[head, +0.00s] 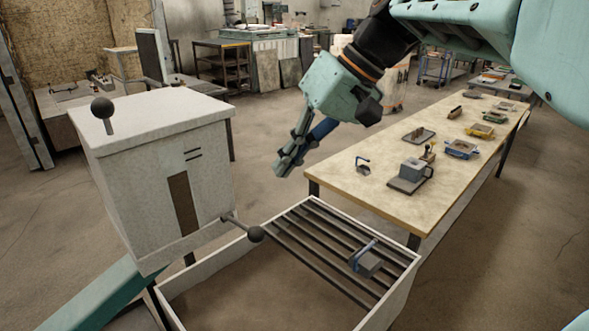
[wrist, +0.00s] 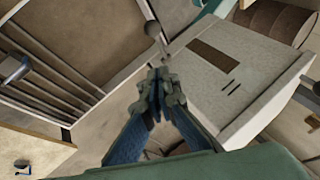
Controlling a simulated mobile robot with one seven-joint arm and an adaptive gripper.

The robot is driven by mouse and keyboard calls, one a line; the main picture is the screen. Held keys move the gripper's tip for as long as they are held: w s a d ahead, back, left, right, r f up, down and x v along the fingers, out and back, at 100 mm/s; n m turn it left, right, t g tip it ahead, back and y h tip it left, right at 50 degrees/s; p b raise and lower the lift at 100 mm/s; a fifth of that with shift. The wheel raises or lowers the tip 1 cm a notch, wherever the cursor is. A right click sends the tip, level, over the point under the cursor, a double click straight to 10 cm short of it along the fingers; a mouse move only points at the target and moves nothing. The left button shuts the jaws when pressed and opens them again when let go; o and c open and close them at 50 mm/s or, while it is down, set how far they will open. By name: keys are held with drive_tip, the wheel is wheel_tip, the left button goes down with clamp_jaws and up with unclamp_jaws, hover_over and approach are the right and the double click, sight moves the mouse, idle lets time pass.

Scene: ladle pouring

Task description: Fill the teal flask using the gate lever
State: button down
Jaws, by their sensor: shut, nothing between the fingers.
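A white box-shaped hopper (head: 150,165) stands at the left with a brown vertical slot in its front. A lever with a dark ball (head: 256,234) sticks out from its lower front, over the tray; a ball also shows in the wrist view (wrist: 152,28). A second dark knob (head: 102,108) stands on the hopper's top. My gripper (head: 281,168) is shut and empty, in the air right of the hopper and above the lever ball. In the wrist view its fingertips (wrist: 159,78) are together, with the hopper (wrist: 225,75) beyond. I cannot make out a teal flask in either view.
A pale-walled tray with dark bars (head: 405,283) lies in front of the hopper. A grey block with a blue handle (head: 367,262) sits on the bars. A long wooden table (head: 375,200) behind holds several small objects. A teal chute (head: 100,297) slopes at lower left.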

approach(241, 225)
drive_tip(key=w, duration=0.1)
drive_tip(key=f, duration=0.1)
drive_tip(key=s+f, duration=0.2)
drive_tip(key=shift+a+f, duration=0.2)
drive_tip(key=shift+a, duration=0.05)
drive_tip(key=shift+f, duration=0.1)
drive_tip(key=b, duration=0.3)
drive_tip(key=f+t+y+b, duration=0.1)
drive_tip(key=b, duration=0.2)
drive_tip(key=f+y+b, duration=0.1)
drive_tip(key=b, duration=0.2)
drive_tip(key=shift+s+d+n+t+b, duration=0.3)
drive_tip(key=shift+d+b, duration=0.1)
drive_tip(key=shift+f, duration=0.1)
drive_tip(key=f+b, duration=0.1)
drive_tip(key=b, duration=0.1)
drive_tip(key=y+b, duration=0.1)
drive_tip(key=b, duration=0.2)
drive_tip(key=f+b, duration=0.1)
drive_tip(key=b, duration=0.1)
drive_tip(key=shift+s+d+f+t, duration=0.3)
drive_tip(key=shift+t, duration=0.1)
drive_tip(key=shift+f+b, duration=0.25)
drive_tip(key=shift+b, duration=0.4)
idle(3.7)
